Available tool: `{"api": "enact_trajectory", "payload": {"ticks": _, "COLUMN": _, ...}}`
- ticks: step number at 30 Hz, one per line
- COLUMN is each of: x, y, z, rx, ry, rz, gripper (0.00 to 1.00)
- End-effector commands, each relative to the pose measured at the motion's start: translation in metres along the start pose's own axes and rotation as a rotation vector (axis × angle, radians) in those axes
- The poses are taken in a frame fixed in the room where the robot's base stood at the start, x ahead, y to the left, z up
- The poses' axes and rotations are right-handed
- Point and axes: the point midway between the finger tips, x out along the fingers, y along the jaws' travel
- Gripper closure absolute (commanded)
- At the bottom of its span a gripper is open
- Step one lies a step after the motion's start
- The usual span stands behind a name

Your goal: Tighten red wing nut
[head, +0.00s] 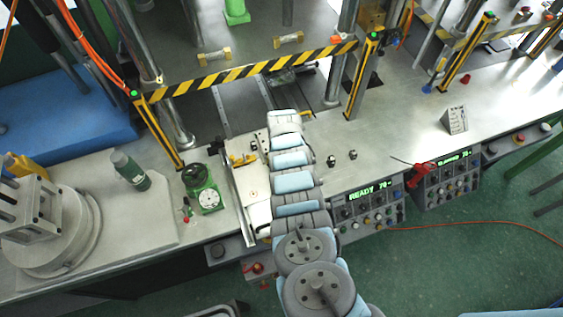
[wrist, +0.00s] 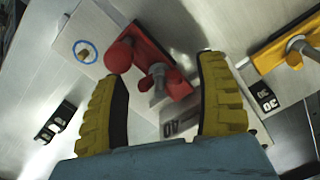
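A red clamp bar (wrist: 152,42) lies on a pale plate in the wrist view. A grey threaded post stands at its near end. My gripper (wrist: 162,66) is open, with one yellow ribbed finger on each side of the red parts. The left finger is close to the left red knob; I cannot tell whether they touch. In the head view my arm hides the red wing nut and my gripper.
A yellow clamp (wrist: 275,45) with a grey post sits to the right in the wrist view. A small black-framed level (wrist: 54,122) lies at left. A striped yellow-black bar (head: 255,70) crosses the press. A green dial gauge (head: 208,197) stands left of my arm.

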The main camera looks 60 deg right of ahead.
Motion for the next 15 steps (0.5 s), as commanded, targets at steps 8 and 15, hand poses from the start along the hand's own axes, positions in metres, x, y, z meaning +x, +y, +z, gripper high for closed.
{"api": "enact_trajectory", "payload": {"ticks": 8, "x": -0.0005, "y": 0.0003, "z": 0.0003, "rx": 0.000, "ry": -0.001, "rz": 0.001, "gripper": 0.28}}
{"api": "enact_trajectory", "payload": {"ticks": 15, "x": -0.0096, "y": 0.0008, "z": -0.0008, "rx": 0.002, "ry": 0.002, "rz": 0.000, "gripper": 0.28}}
